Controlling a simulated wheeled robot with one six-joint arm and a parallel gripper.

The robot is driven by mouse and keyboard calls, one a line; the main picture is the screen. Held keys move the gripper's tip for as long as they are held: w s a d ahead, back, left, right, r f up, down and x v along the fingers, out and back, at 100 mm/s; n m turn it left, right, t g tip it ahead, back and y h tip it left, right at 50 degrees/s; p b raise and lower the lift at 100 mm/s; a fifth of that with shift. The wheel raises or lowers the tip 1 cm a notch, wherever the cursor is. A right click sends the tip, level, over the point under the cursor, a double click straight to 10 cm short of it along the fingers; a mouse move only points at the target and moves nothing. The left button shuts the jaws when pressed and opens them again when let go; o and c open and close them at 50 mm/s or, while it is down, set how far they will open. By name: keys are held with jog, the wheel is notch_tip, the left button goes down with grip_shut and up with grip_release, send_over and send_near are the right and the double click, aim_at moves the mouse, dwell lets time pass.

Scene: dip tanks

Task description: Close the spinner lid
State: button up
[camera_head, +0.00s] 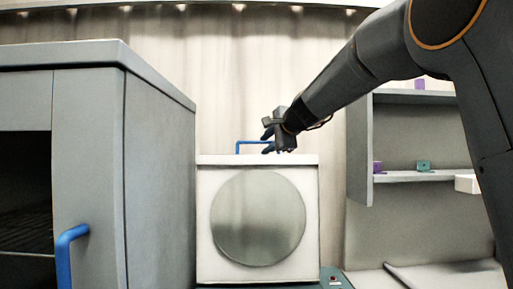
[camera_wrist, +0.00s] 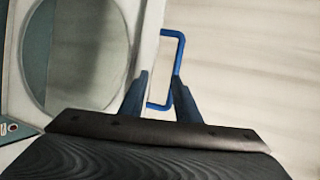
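The spinner is a white box with a round grey disc (camera_head: 258,218) on its front. Its lid (camera_head: 215,160) shows as a thin white slab lying level along the top of the box. A blue bar handle (camera_head: 238,147) stands up from the lid; it also shows in the wrist view (camera_wrist: 180,50). My gripper (camera_head: 268,143) is at the right part of the handle. In the wrist view my gripper's fingers (camera_wrist: 160,85) are apart, with the handle's lower end between them and the right finger overlapping its long bar. I cannot tell whether they touch.
A grey cabinet (camera_head: 160,170) with a blue handle (camera_head: 63,255) stands close on the left. A grey shelf unit (camera_head: 410,178) with small purple and teal items is at the right. A teal panel (camera_head: 335,278) with a red button is below the spinner's right side.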

aim_at(257, 142)
jog(key=shift+m+t, duration=0.3)
jog(key=shift+w+a+r+p, duration=0.1)
jog(key=shift+w+a+p, duration=0.4)
jog(key=shift+w, duration=0.75)
jog(key=shift+w+a+r+p, duration=0.1)
jog(key=shift+w+a+p, duration=0.35)
jog(key=shift+w, duration=0.8)
jog(key=shift+w+a+p, duration=0.3)
jog(key=shift+w+a, duration=0.35)
jog(key=shift+w, duration=0.6)
grip_shut()
